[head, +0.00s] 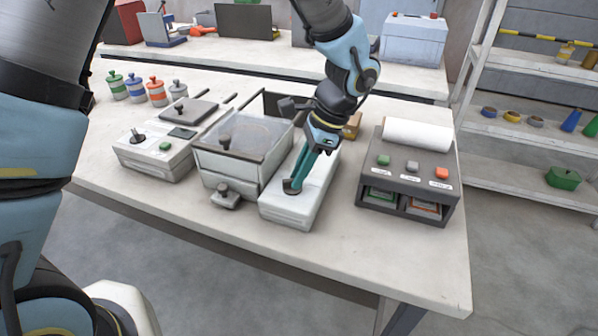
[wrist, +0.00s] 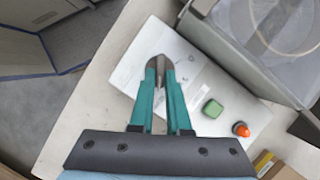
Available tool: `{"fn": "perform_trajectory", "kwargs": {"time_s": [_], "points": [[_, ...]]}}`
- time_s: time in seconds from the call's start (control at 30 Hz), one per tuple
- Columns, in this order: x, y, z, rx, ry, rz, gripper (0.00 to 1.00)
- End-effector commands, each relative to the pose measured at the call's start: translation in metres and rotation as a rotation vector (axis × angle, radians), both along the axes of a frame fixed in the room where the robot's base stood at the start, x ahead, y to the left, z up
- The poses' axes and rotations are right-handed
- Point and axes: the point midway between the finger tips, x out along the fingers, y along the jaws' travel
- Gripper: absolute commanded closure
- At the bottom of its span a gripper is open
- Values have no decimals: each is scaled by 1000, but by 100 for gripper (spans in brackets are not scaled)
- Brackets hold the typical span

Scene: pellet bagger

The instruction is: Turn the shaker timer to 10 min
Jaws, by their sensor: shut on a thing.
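The white box with the timer knob (head: 278,208) stands near the front edge of the table, and it also shows in the wrist view (wrist: 128,72). My gripper (head: 294,184) reaches down onto the front part of its top. In the wrist view its teal fingers (wrist: 159,70) are closed around the dark grey knob (wrist: 158,62). The fingertips hide much of the knob. I cannot read any scale or the knob's setting. A green button (wrist: 212,108) and an orange button (wrist: 240,129) sit on the same box, behind the knob.
A grey bin with a clear lid (head: 238,140) stands close on the left of the white box. A dark unit with three buttons and a white roll (head: 412,165) stands to the right. A scale-like device (head: 160,155) and several small jars are farther left.

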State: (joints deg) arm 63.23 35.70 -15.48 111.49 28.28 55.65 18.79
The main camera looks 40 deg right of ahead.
Motion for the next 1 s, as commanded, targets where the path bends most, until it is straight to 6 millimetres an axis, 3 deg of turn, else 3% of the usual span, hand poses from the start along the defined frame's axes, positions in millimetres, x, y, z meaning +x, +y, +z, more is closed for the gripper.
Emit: {"fn": "perform_trajectory", "kwargs": {"time_s": [0.53, 0.57, 0.8, 1.0], "points": [[-1, -1, 0, -3, 0, -28, 100], [-1, -1, 0, -2, 0, -28, 84], [0, 0, 0, -1, 0, -26, 57], [0, 0, 0, -1, 0, -26, 55]]}}
